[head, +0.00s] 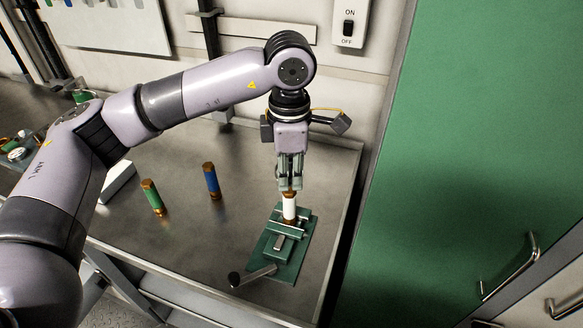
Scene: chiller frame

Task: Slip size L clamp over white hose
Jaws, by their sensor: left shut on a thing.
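The white hose (289,208) stands upright in a green vise (291,256), with brown end pieces at top and bottom. My left gripper (290,186) points straight down over it. Its fingers are close together around the hose's brown top end, and it looks shut on the hose there. The fingers partly hide that end. I cannot make out a clamp at the fingertips. I cannot pick out the size L clamp for certain. My right gripper is out of view.
A green hose (153,198) and a blue hose (211,181) stand on the metal table (190,250). The vise handle (253,275) sticks out front left. Small items (15,150) lie at far left. A green door (470,140) borders the right.

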